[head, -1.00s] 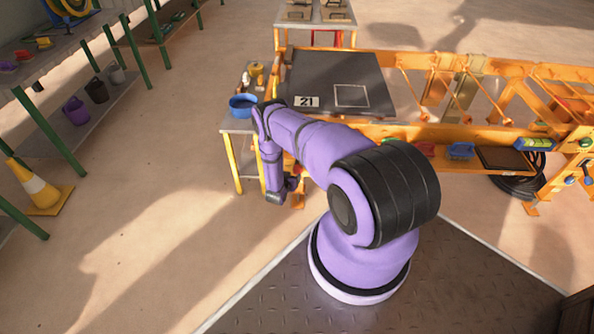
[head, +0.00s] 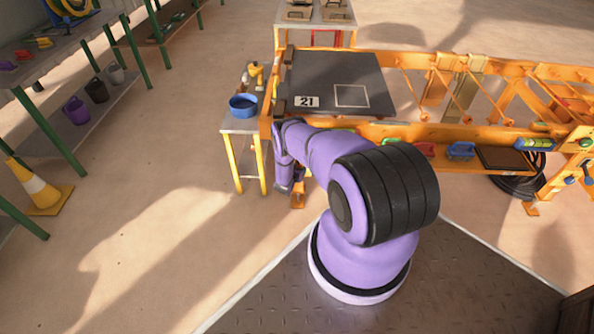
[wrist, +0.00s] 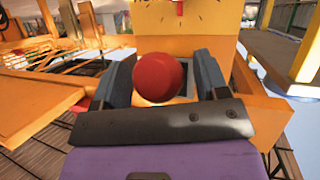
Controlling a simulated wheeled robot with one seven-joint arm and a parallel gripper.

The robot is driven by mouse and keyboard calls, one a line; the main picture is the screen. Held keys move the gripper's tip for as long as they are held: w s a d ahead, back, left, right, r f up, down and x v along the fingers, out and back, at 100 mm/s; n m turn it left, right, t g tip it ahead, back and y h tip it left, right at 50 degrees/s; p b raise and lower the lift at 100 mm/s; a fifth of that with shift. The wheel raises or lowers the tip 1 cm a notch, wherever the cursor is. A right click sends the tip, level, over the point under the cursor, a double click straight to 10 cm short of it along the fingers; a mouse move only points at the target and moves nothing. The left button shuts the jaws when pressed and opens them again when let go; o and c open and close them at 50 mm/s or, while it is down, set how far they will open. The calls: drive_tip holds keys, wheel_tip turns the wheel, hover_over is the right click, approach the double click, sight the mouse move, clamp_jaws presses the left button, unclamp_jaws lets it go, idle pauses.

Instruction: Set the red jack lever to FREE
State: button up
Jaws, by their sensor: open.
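In the wrist view the red round knob (wrist: 157,78), which looks like the end of the red jack lever, sits between the two dark fingers of my gripper (wrist: 166,66). The fingers are open, one on each side of the knob. I cannot tell whether either touches it. The lever's shaft is hidden behind the knob. Behind it is an orange plate (wrist: 190,45) with small dark marks and a small red piece at the top edge. No FREE label is readable. In the head view the lever and my fingertips are hidden by my arm, beside the orange frame's left end.
The orange press frame (head: 450,132) runs to the right, with a dark plate (head: 340,72) marked 21 on top. A small side table (head: 240,128) with a blue bowl (head: 243,104) stands left of it. A traffic cone (head: 38,190) is far left; the floor between is clear.

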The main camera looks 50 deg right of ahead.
drive_tip(key=c, duration=1.2)
drive_tip(key=shift+s+a+r+g+y, duration=0.15)
drive_tip(key=shift+r+g+y, duration=0.15)
drive_tip(key=shift+r+y, duration=0.3)
drive_tip(key=shift+a+r+g+y, duration=0.1)
drive_tip(key=shift+r+g+y, duration=0.25)
drive_tip(key=shift+r, duration=0.3)
drive_tip(key=shift+c, duration=0.2)
wheel_tip(320, 180, up, 4)
drive_tip(key=n+g+y, duration=0.1)
drive_tip(key=g+y, duration=0.1)
drive_tip(key=y, duration=0.1)
drive_tip(key=shift+d+r, duration=0.2)
drive_tip(key=shift+r, duration=0.85)
drive_tip(key=shift+w+d+r, duration=0.2)
drive_tip(key=shift+w+r, duration=0.1)
drive_tip(key=shift+r, duration=0.2)
drive_tip(key=o, duration=1.2)
drive_tip(key=shift+d, duration=0.1)
drive_tip(key=shift+o, duration=0.2)
